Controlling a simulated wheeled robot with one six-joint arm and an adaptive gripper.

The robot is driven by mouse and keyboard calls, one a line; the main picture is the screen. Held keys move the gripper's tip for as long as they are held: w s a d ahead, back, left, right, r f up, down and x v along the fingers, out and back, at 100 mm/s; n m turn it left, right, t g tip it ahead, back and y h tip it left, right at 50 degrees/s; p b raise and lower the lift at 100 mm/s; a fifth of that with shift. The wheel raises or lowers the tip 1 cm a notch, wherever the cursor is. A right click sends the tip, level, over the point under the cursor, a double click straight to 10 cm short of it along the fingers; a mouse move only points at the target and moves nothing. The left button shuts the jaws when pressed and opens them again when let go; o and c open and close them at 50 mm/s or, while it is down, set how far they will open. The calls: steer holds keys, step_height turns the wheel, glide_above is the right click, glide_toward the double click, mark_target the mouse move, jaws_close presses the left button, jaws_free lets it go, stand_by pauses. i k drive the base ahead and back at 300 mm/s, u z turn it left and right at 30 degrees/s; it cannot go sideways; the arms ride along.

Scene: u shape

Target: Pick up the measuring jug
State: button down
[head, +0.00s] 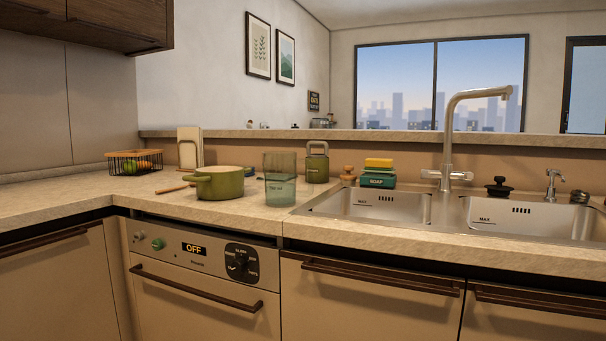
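The measuring jug (280,180) is a clear, greenish see-through vessel with faint markings on its side. It stands upright on the stone counter (240,213) in the head view, left of the sink and just right of a green pot. No handle can be made out on it. My gripper is not in view.
The green pot (220,184) stands close on the jug's left, its handle pointing left. A green canister (317,164) stands behind right, with a soap box (378,181) beyond. The sink (375,207) opens at the right. A fruit basket (134,162) sits far left.

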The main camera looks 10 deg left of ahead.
mark_target(279, 168)
steer(key=u, duration=0.15)
steer(key=k, duration=0.3)
steer(key=u, duration=1)
steer(key=i, duration=0.5)
steer(key=u, duration=1.35)
steer(key=i, duration=1.35)
steer(key=z, duration=0.7)
